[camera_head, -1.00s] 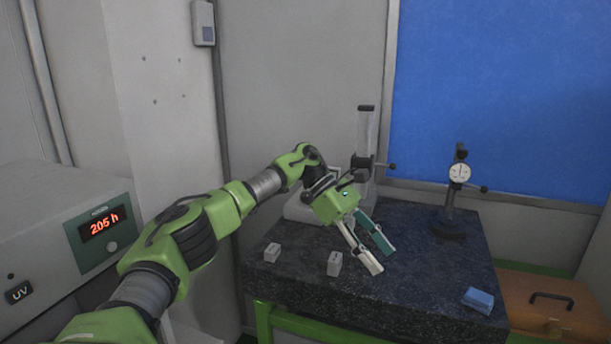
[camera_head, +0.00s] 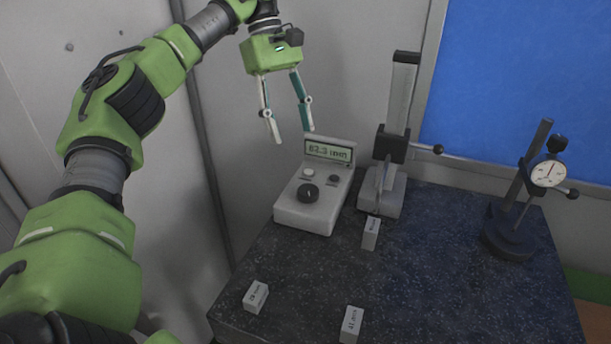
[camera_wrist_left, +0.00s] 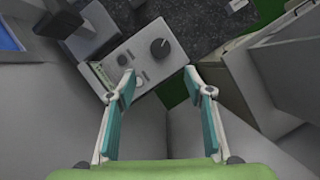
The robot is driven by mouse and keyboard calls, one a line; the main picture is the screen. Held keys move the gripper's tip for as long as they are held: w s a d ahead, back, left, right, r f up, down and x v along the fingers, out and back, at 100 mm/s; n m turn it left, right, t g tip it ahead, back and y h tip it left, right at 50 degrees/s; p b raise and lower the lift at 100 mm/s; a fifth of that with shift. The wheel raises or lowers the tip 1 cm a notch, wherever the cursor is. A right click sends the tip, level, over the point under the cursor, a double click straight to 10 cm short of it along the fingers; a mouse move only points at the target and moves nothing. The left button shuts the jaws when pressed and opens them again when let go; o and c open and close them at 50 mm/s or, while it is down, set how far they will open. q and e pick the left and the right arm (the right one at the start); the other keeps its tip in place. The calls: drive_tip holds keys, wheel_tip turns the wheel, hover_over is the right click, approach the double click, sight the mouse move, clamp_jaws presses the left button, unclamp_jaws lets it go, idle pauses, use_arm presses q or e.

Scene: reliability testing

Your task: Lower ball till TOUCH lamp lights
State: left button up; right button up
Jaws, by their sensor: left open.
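My left gripper (camera_head: 291,133) is open and empty, in the air above and left of a grey control box. The box (camera_head: 290,215) stands at the back left of the dark stone table. It has a black knob (camera_head: 308,193), a lit display (camera_head: 328,152) reading roughly 83 mm, and a pale round lamp or button (camera_head: 308,173). A stand with a column and dark carriage (camera_head: 391,146) is just right of it. I cannot make out a ball or a TOUCH label. In the left wrist view the knob (camera_wrist_left: 160,49) shows beyond the open fingers (camera_wrist_left: 160,80). My right gripper is not in view.
Small labelled blocks stand on the table (camera_head: 430,290): one (camera_head: 371,233) before the stand, one (camera_head: 257,297) front left, one (camera_head: 351,324) at the front. A dial gauge on a stand (camera_head: 510,230) is at the right. A wall is close behind.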

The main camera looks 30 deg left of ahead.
use_arm(q)
drive_tip(key=b, duration=0.4)
hover_over(307, 188)
drive_tip(key=a, duration=0.3)
drive_tip(key=f, duration=0.7)
drive_tip(key=shift+w+d, duration=0.2)
drive_tip(key=shift+w, duration=0.15)
drive_tip(key=p+x, duration=0.1)
drive_tip(key=x, duration=0.3)
drive_tip(key=shift+d, duration=0.15)
drive_tip(key=shift+s+d+f, duration=0.1)
drive_tip(key=shift+f, duration=0.4)
drive_tip(key=shift+d, duration=0.1)
drive_tip(key=c, duration=1.1)
